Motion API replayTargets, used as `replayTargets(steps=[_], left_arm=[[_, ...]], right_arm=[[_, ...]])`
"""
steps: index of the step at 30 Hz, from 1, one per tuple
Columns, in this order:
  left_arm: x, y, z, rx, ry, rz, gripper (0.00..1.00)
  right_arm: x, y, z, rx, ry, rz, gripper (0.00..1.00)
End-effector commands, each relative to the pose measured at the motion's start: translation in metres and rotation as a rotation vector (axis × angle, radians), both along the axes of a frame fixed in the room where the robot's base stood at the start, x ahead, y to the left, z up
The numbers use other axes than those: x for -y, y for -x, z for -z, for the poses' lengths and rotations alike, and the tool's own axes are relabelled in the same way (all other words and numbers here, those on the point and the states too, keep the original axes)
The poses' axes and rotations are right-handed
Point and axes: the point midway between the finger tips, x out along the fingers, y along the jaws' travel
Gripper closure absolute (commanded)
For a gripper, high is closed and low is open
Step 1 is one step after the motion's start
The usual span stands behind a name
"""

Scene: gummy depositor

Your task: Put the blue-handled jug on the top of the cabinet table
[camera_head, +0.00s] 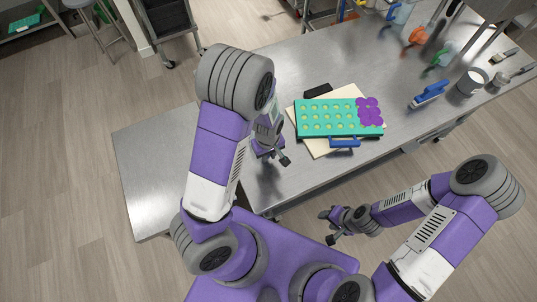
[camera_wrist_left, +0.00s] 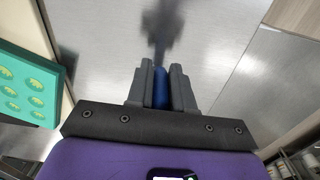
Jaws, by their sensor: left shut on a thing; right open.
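My left gripper (camera_head: 273,153) is over the near-left end of the long metal table. In the left wrist view its fingers (camera_wrist_left: 161,88) are shut on a narrow blue part (camera_wrist_left: 160,88). The rest of the held thing is hidden, so I cannot tell what it belongs to. A clear jug with a blue handle (camera_head: 401,13) appears to stand at the far end of the long table, small in view. My right gripper (camera_head: 333,226) is open and empty, off the table's near edge. A lower metal top (camera_head: 150,180), perhaps the cabinet table, is at left, partly behind my left arm.
A teal mould (camera_head: 316,128) with purple pieces (camera_head: 370,110) lies on a pale board (camera_head: 320,151), a blue handle (camera_head: 344,142) at its front. A blue-handled tool (camera_head: 428,95), orange and green items and a pot (camera_head: 471,83) stand farther right. The lower metal top is clear.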

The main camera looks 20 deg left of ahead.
Motion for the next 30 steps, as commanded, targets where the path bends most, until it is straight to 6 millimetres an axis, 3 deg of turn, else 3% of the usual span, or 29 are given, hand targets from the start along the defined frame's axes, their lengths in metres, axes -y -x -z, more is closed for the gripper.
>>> replayTargets(steps=[2,12,13,18,26,30], left_arm=[[0.0,0.0,0.009,-0.001,0.0,0.0,1.0],[0.0,0.0,0.012,0.001,0.001,0.0,1.0],[0.0,0.0,0.012,0.001,0.001,0.0,0.77],[0.0,0.0,0.011,0.001,0.001,0.0,0.53],[0.0,0.0,0.01,0.001,0.001,0.0,0.53],[0.0,-0.001,0.0,0.004,0.001,0.001,0.53]], right_arm=[[0.0,0.0,0.002,0.0,0.0,0.0,0.52],[0.0,0.0,0.005,0.0,0.0,0.0,0.52],[0.0,0.0,0.005,0.0,0.0,0.0,0.52],[0.0,0.0,0.004,0.0,0.0,0.0,0.52],[0.0,0.0,0.004,0.0,0.0,0.0,0.52],[0.0,0.0,-0.001,0.0,0.0,0.0,0.52]])
